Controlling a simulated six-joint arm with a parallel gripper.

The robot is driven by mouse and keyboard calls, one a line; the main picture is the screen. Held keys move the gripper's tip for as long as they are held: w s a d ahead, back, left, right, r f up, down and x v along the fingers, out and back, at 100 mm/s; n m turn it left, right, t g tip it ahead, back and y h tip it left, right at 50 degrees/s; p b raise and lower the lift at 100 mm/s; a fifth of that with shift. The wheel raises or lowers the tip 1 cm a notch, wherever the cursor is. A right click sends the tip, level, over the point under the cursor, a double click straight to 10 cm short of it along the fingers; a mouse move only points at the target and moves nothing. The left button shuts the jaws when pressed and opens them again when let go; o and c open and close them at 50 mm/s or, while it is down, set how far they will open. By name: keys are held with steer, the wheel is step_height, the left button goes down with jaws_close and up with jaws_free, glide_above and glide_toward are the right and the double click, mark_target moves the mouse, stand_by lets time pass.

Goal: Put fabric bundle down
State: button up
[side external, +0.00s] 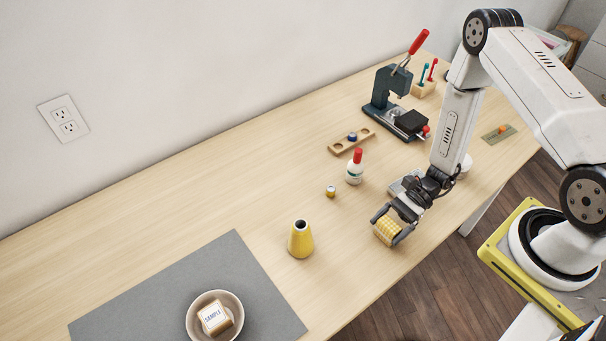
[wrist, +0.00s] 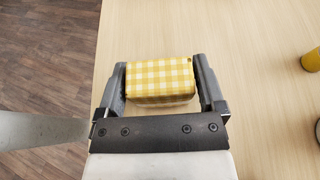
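The fabric bundle (side external: 387,230) is a small block in yellow and white check. It also shows in the wrist view (wrist: 160,82), between the two fingers. My gripper (side external: 393,226) is shut on it, with a finger against each side. The bundle is over or on the wooden table near its front edge. I cannot tell whether its underside touches the table. In the wrist view my gripper (wrist: 161,85) lies just right of the table's edge.
A yellow cone (side external: 300,240) stands to the left. A grey mat (side external: 160,300) holds a bowl (side external: 193,322) with a block labelled SAMPLE (side external: 214,317). A white bottle with a red cap (side external: 355,168) and a dark press (side external: 386,88) stand behind. Bare table lies between gripper and cone.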

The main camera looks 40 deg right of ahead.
steer(key=shift+o, duration=0.2)
steer(key=shift+r, duration=0.15)
steer(key=shift+d+r, duration=0.1)
steer(key=shift+d, duration=0.05)
steer(key=v, duration=1.1)
steer(key=shift+d+r, duration=0.1)
steer(key=shift+d, duration=0.25)
steer(key=w+a+r+n+t+h, duration=0.1)
steer(key=a+r+n+h, duration=0.2)
steer(key=r+n+h, duration=0.3)
steer(key=w+a+r+n+t+h, duration=0.1)
steer(key=a+r+n+h, duration=0.3)
steer(key=r+n+h, duration=0.3)
step_height(320, 180, up, 5)
steer(key=n, duration=0.5)
steer(key=shift+w+t, duration=0.3)
steer(key=shift+w, duration=0.05)
